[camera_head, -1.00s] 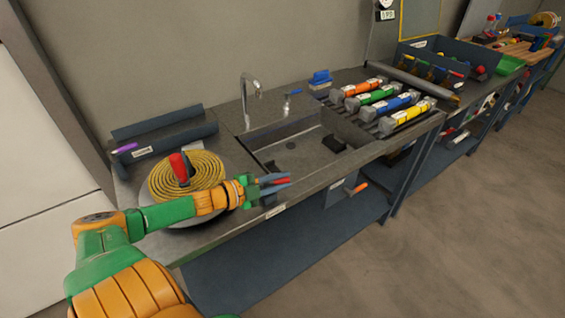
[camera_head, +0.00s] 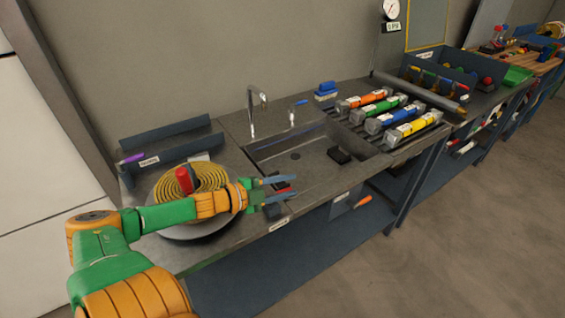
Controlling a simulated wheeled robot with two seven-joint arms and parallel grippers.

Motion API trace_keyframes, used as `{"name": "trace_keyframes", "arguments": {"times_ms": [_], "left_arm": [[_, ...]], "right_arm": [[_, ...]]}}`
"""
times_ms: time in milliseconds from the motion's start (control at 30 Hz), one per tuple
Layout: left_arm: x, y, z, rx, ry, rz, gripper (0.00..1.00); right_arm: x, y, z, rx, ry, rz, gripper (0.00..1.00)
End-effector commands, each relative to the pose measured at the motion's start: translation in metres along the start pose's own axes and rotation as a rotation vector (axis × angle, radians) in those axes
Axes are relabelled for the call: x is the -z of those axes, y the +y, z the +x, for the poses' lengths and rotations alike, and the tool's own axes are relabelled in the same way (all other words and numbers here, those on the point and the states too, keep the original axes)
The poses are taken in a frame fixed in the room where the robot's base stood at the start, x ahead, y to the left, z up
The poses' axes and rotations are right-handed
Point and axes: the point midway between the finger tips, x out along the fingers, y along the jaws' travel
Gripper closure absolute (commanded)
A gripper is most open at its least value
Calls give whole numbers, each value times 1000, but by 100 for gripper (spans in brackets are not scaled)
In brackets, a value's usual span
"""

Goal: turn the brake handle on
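A small red part (camera_head: 284,188) on a dark block (camera_head: 273,211) at the counter's front edge may be the brake handle; I cannot tell its setting. My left gripper (camera_head: 279,187) is at this part, its two blue-grey fingers apart on either side of it in the picture. I cannot tell whether they touch it. The fingers hide some of the part. To the left, a round turntable (camera_head: 195,232) carries a yellow coil (camera_head: 160,188) with an upright red cylinder (camera_head: 184,181) at its middle. My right gripper is out of view.
A sink (camera_head: 296,156) with a tap (camera_head: 251,115) lies right of the turntable. Several coloured cylinders (camera_head: 388,118) lie in a rack beyond it. An orange handle (camera_head: 363,201) sticks out below the counter. The floor (camera_head: 440,240) in front is clear.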

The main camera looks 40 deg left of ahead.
Motion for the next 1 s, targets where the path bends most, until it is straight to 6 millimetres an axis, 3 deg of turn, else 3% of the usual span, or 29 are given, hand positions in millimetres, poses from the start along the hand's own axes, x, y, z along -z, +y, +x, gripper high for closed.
{"name": "trace_keyframes", "arguments": {"times_ms": [33,233,500,700,900,933,1000], "left_arm": [[13,-9,-8,-4,-2,-4,67],[63,-30,-39,-5,-3,-6,67],[118,-9,-80,-2,-6,-3,67],[133,-4,-90,-2,-5,-1,67],[133,-4,-90,-2,-4,0,67],[133,-4,-90,-2,-4,0,69],[130,-2,-90,-1,-27,-15,88]], "right_arm": [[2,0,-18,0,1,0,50],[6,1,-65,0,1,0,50],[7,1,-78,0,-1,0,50],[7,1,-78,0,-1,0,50],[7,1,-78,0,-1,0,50],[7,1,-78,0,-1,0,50],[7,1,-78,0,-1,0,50]]}}
